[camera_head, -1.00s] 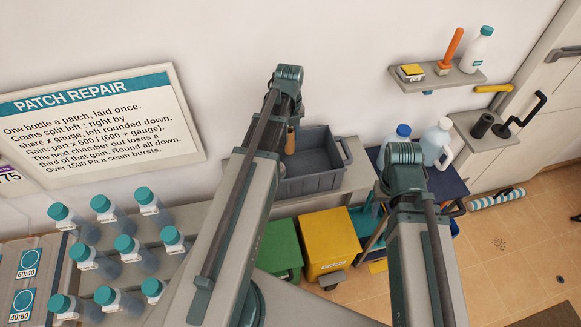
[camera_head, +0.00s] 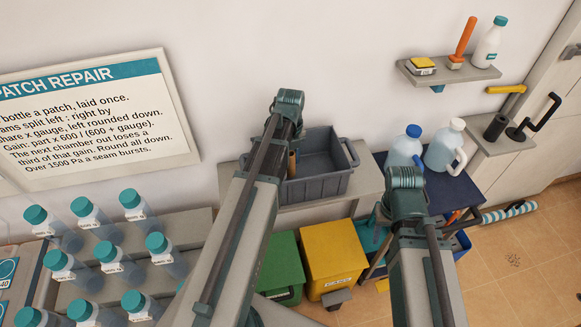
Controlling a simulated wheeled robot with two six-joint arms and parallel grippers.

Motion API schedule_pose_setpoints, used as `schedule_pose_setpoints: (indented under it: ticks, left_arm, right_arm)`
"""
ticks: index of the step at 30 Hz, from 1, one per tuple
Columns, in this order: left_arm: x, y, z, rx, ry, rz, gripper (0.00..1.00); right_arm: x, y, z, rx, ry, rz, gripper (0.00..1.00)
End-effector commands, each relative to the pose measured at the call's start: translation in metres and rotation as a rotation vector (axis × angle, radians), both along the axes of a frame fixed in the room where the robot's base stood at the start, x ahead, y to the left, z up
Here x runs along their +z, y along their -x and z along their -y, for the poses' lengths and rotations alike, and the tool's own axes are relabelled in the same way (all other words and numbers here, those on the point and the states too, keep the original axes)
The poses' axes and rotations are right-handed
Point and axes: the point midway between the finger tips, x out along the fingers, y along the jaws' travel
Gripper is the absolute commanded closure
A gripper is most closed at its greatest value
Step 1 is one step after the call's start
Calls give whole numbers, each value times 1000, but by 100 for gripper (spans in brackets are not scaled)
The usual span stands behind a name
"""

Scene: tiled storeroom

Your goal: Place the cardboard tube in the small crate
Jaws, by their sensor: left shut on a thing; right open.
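The small crate (camera_head: 322,188) is a grey open box on a pale ledge against the wall. A narrow tan piece, which looks like the cardboard tube (camera_head: 292,164), shows upright at the crate's left part, just beside my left arm. My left gripper (camera_head: 287,147) is over that left part, shut on the tube; its fingers are mostly hidden behind my own arm. I cannot tell whether the tube touches the crate floor. My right gripper (camera_head: 396,218) is open, right of the crate, near the blue table; its fingers are largely hidden by the wrist.
Two jugs (camera_head: 405,148) stand on a dark blue table (camera_head: 455,192) right of the crate. Yellow (camera_head: 334,250) and green (camera_head: 283,262) bins are below. Several teal-capped bottles (camera_head: 75,270) stand at lower left. A wall shelf (camera_head: 447,74) holds small items at upper right.

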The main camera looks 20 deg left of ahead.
Motion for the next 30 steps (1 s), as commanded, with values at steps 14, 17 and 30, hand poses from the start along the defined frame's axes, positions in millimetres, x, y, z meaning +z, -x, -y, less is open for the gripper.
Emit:
schedule_pose_setpoints:
  ticks: [14, 17, 30]
  left_arm:
    - [-25, 0, 0, 0, 0, 0, 100]
    - [-28, 0, 0, 0, 0, 0, 100]
    - [-27, 0, 0, 0, 0, 0, 49]
  right_arm:
    - [-25, 0, 0, -1, 0, 0, 50]
    - [-28, 0, 0, -1, 0, 0, 50]
    - [-27, 0, 0, -1, 0, 0, 50]
